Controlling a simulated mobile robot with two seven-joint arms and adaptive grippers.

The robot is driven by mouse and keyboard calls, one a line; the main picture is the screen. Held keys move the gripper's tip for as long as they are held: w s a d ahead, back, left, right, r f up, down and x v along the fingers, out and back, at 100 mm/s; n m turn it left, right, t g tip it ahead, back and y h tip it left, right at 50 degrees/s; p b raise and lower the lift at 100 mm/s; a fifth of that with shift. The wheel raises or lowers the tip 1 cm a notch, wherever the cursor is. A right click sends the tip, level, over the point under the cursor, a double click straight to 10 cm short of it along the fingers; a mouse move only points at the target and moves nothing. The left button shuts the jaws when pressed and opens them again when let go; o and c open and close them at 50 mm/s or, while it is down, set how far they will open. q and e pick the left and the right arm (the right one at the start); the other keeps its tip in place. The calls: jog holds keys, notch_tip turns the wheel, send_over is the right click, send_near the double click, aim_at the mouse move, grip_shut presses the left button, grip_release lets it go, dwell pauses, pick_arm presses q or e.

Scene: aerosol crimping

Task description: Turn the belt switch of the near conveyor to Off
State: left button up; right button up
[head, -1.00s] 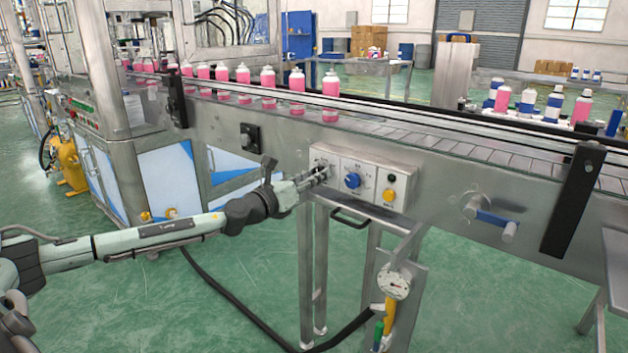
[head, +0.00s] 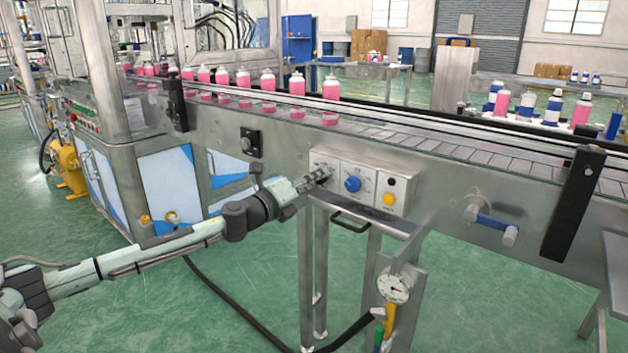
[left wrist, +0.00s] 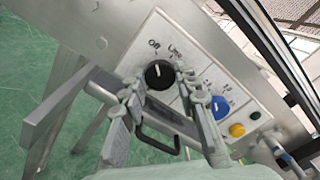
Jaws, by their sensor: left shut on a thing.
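The near conveyor's control box (head: 372,172) is a pale panel on the conveyor side. The white mark on the knob points up in that picture, roughly toward Off. My left gripper (head: 322,176) reaches the left end of the box. In the left wrist view its fingers (left wrist: 158,92) lie on either side of the knob, shut on it. In the head view the gripper hides the knob. My right gripper is not in view.
A blue knob (head: 352,184), a yellow button (head: 389,199) and a black button (head: 391,181) sit right of the switch. A metal stand (head: 365,225) with a black handle is below. Pink bottles (head: 297,86) line the conveyor (head: 450,190).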

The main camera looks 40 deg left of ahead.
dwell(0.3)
pick_arm(q)
jog(key=o, duration=1.2)
jog(key=shift+c, duration=0.2)
jog(key=shift+s, duration=0.1)
jog(key=s, duration=1.1)
jog(key=shift+s+a, duration=0.4)
jog(key=shift+a, duration=0.05)
